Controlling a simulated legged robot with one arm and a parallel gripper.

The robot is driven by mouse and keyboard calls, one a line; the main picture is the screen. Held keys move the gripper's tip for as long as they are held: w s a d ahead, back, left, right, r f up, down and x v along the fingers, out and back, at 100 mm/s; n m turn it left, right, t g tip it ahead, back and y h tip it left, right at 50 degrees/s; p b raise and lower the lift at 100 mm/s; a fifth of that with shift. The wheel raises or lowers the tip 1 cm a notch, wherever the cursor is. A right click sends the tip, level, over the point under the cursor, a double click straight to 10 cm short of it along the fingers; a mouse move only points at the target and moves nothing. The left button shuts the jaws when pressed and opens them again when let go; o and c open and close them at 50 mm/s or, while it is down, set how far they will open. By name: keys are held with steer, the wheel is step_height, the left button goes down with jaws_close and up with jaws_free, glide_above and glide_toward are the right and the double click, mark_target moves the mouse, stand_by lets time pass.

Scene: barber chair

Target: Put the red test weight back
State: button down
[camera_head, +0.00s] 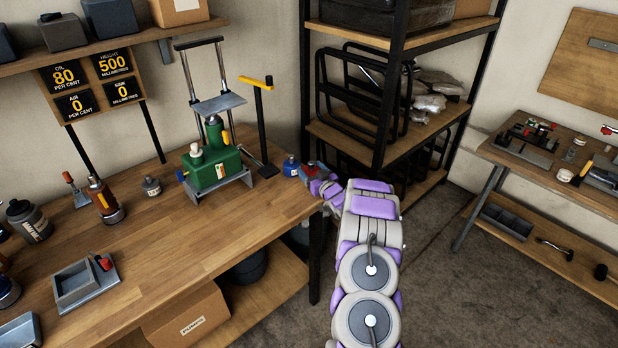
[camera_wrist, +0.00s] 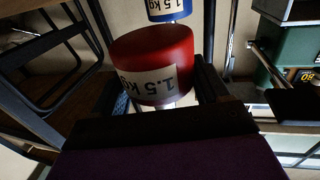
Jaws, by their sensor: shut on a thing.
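The red test weight (camera_wrist: 155,55) is a short red cylinder with a white "1.5 kg" label, seen between the two dark fingers of my gripper (camera_wrist: 165,92) in the wrist view. My gripper is shut on it. In the head view my gripper (camera_head: 318,180) is at the right end of the wooden workbench (camera_head: 190,255), with a bit of the red weight (camera_head: 312,168) showing at its tip. A blue weight (camera_head: 291,167) stands just left of it, and it also shows beyond the red one in the wrist view (camera_wrist: 168,10). Whether the red weight touches the bench is unclear.
A green press (camera_head: 213,168) with a yellow-handled lever (camera_head: 262,120) stands left of the weights. A black shelf rack (camera_head: 385,140) rises close behind my arm. A grey tray (camera_head: 85,285) sits at the bench's front left. The middle of the bench is clear.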

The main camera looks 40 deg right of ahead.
steer(key=shift+w+d, duration=0.15)
steer(key=shift+d, duration=0.2)
steer(key=shift+a+f+b, duration=0.1)
steer(key=shift+f+b, duration=0.55)
steer(key=shift+f, duration=1.1)
jaws_free()
steer(key=shift+s, duration=0.25)
